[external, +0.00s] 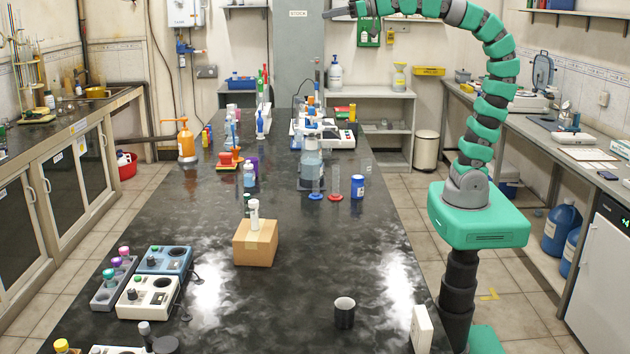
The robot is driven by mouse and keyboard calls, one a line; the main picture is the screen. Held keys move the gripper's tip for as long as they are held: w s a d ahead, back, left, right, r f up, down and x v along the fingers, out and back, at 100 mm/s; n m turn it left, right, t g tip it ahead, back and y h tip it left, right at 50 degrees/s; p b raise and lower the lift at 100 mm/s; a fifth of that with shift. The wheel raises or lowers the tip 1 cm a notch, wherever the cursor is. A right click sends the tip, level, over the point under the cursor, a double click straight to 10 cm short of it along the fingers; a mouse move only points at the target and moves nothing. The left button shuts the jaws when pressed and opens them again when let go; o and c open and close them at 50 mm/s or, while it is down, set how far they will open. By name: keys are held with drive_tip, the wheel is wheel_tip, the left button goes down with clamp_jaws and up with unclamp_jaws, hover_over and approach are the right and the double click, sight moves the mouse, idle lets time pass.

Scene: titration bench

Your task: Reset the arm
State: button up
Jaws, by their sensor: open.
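My green and grey arm rises from its base at the right side of the dark bench (300,290) and arches up and to the left. My gripper (328,14) is at the top of the picture, high above the far part of the bench, pointing left. It is small in this view, its jaws are open, and nothing shows between them. It touches nothing on the bench.
Glassware, including a large bottle (311,165), stands farther back. Blue and white instruments (163,260) are at left. The bench's middle right is clear.

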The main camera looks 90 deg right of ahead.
drive_tip(key=shift+y, duration=0.6)
drive_tip(key=s, duration=0.1)
drive_tip(key=s+a, duration=0.1)
drive_tip(key=s+r, duration=0.1)
drive_tip(key=shift+s+a, duration=0.3)
drive_tip(key=shift+a, duration=0.05)
wheel_tip(320, 180, down, 4)
drive_tip(key=b, duration=0.3)
drive_tip(key=shift+r+b, duration=0.15)
drive_tip(key=shift+b, duration=0.15)
